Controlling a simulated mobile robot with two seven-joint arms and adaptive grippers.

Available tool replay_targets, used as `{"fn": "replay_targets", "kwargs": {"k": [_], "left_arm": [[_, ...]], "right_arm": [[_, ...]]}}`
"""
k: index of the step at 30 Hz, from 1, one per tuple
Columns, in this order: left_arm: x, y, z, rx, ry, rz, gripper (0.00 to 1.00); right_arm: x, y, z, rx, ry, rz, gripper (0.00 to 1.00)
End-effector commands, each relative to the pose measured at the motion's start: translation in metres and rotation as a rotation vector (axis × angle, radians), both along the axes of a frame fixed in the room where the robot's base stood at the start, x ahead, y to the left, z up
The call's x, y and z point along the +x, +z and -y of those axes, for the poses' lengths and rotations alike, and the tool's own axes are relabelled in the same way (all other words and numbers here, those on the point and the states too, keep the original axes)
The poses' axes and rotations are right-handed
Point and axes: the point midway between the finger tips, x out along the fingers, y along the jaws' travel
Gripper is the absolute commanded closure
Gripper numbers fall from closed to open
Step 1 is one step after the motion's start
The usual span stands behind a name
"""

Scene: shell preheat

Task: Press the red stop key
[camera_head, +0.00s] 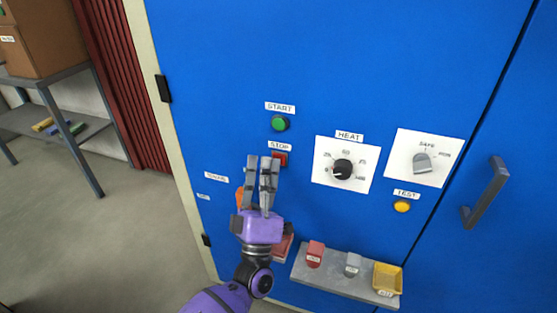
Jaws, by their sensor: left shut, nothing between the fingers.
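The red stop key (281,158) is on the blue cabinet front, under a white STOP label (279,146) and below the green start button (279,123). My left gripper (260,162) is shut and empty, with its fingers pointing up the panel. Its fingertips appear just left of the stop key and overlap its left edge in the picture. I cannot tell whether they touch the key or the panel. My right gripper is not in view.
A heat dial (342,169), a SAFE selector (422,162) and a yellow TEST button (402,206) are to the right. A grey shelf (335,281) with several items juts out below. A door handle (484,194) sticks out at far right. An orange thing is partly hidden behind my gripper.

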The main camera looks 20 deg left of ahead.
Motion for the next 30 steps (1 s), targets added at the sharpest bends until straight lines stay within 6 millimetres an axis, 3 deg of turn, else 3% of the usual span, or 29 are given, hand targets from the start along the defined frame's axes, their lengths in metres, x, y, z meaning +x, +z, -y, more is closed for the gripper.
{"fn": "replay_targets", "kwargs": {"k": [17,30], "left_arm": [[0.003,0.000,0.000,0.000,0.000,0.000,1.00],[-0.014,0.001,0.000,-0.001,0.000,0.002,1.00]], "right_arm": [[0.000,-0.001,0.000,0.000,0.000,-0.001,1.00],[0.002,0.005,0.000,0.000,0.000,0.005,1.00]]}}
